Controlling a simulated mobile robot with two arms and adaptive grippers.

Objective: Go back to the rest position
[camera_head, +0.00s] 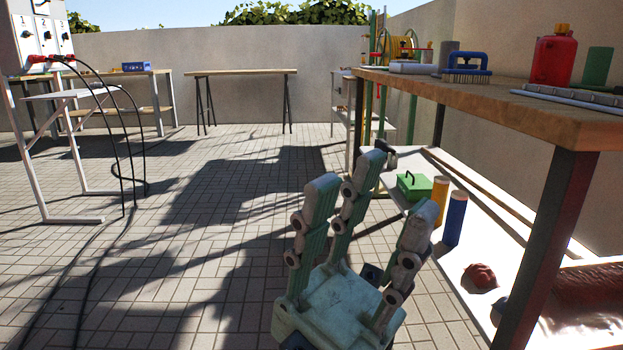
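My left gripper (366,205) is in the lower middle of the head view, with its three greenish-grey fingers pointing up. The fingers stand apart with nothing between them, so it is open and empty. It is in front of the workbench (470,101) on the right, and its tips appear below the height of the wooden top. My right gripper is not in view.
The bench's lower shelf (447,253) holds a green box (414,187), yellow (439,200) and blue (455,218) cylinders and a dark red lump (481,275). A dark bench leg (546,245) stands at right. Cables (108,250) cross the left floor. The middle tiled floor (215,210) is clear.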

